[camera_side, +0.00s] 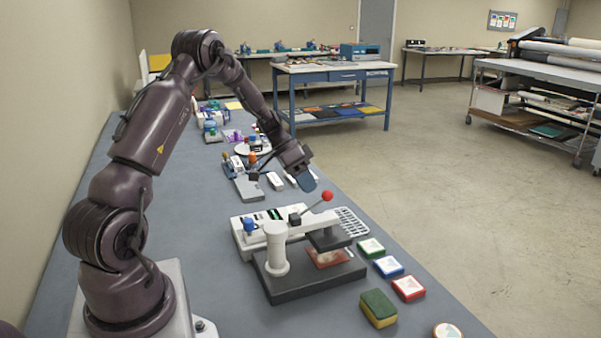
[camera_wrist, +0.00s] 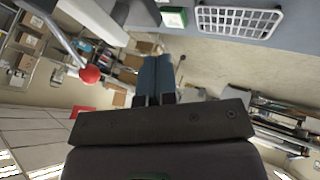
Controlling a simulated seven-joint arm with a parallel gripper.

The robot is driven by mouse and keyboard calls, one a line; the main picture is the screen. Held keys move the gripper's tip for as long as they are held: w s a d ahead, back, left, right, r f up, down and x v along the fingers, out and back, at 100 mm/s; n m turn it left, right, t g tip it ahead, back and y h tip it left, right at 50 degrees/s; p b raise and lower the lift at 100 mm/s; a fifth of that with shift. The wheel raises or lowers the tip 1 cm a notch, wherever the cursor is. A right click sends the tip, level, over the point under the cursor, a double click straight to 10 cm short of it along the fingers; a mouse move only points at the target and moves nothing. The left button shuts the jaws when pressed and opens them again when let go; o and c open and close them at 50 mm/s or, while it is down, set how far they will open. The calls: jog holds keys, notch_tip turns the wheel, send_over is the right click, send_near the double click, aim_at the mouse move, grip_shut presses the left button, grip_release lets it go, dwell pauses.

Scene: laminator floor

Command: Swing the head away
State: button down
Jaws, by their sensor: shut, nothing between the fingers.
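A small press stands on the bench, with a dark base (camera_side: 300,283), a white column (camera_side: 277,252) and a white arm carrying a dark head (camera_side: 330,238). The head sits over a reddish piece (camera_side: 327,257) on the base; I cannot tell whether they touch. A lever with a red ball knob (camera_side: 327,196) slants up from the arm. My gripper (camera_side: 309,186) has blue fingers, is shut and empty, and is above and behind the press, just left of the knob. In the wrist view the fingers (camera_wrist: 156,75) are together, and the red knob (camera_wrist: 90,74) is apart from them at left.
A white grid rack (camera_side: 351,222) stands behind the head. Green (camera_side: 371,247), blue (camera_side: 388,266) and red (camera_side: 408,288) pads and a green-yellow sponge (camera_side: 378,308) lie to the right. A white device with a blue knob (camera_side: 249,226) is behind the column. Air above the press is open.

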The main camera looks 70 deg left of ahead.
jog(key=shift+w+d+f, duration=0.25)
jog(key=shift+d+f, duration=0.3)
jog(key=shift+d, duration=0.45)
jog(key=shift+w+d+f, duration=0.25)
jog(key=shift+d+f, duration=0.25)
jog(key=shift+d, duration=0.5)
jog(key=shift+w+d+f, duration=0.25)
jog(key=shift+d+f, duration=0.3)
jog(key=shift+d, duration=0.45)
jog(key=shift+d, duration=0.15)
jog(key=shift+w+d+m+g+h, duration=0.15)
jog(key=shift+d+m+g, duration=0.05)
jog(key=shift+d+m, duration=0.2)
jog(key=shift+w+d+m+g+h, duration=0.1)
jog(key=shift+d+m+g+h, duration=0.1)
jog(key=shift+d+m, duration=0.15)
jog(key=s+d+m+g, duration=0.3)
jog(key=d+m+g, duration=0.1)
jog(key=d+m, duration=0.3)
jog(key=s+d+m+g, duration=0.3)
jog(key=d+m+g, duration=0.1)
jog(key=d+m, duration=0.2)
jog(key=shift+s+d+m, duration=0.3)
jog(key=shift+d+m, duration=0.05)
jog(key=shift+s, duration=0.1)
